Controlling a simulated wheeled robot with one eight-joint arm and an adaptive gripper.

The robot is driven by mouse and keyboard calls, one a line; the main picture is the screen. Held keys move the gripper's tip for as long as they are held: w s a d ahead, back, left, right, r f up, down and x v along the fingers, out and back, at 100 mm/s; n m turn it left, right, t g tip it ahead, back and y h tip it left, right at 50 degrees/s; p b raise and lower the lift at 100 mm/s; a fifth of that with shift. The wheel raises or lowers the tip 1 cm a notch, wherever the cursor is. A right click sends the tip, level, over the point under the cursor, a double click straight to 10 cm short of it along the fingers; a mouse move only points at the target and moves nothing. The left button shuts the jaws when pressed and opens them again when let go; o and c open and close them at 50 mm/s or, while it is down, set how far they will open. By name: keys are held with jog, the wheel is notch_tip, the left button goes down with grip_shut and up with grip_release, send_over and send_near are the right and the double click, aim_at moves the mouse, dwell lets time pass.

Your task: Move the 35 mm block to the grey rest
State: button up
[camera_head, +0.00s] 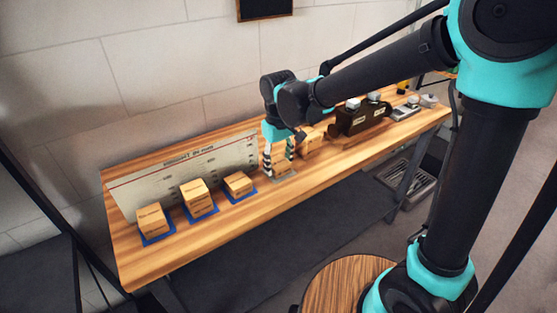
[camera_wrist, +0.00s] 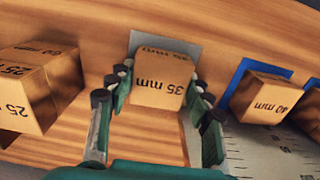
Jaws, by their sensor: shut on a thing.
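The 35 mm block (camera_wrist: 160,80) is a light brown cube, its label readable in the wrist view. My gripper (camera_wrist: 159,90) is shut on it, one finger on each side. The grey rest (camera_wrist: 170,41) shows behind and around the block, which is over it; I cannot tell whether they touch. In the head view my gripper (camera_head: 280,168) points down at the bench, and the grey rest (camera_head: 287,177) shows at its fingertips. The block is mostly hidden there by the fingers.
A 25 mm block (camera_wrist: 32,88) stands close left of my gripper in the wrist view. Another block (camera_wrist: 268,97) sits on a blue pad to the right. In the head view, three blocks stand on blue pads before a white height board (camera_head: 185,170). Black blocks (camera_head: 358,118) stand farther right.

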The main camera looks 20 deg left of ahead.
jog(key=o, duration=1.3)
jog(key=shift+c, duration=0.2)
jog(key=shift+o, duration=0.6)
jog(key=o, duration=0.5)
jog(key=shift+c, duration=0.2)
jog(key=shift+r, duration=1.35)
jog(key=shift+r, duration=2.4)
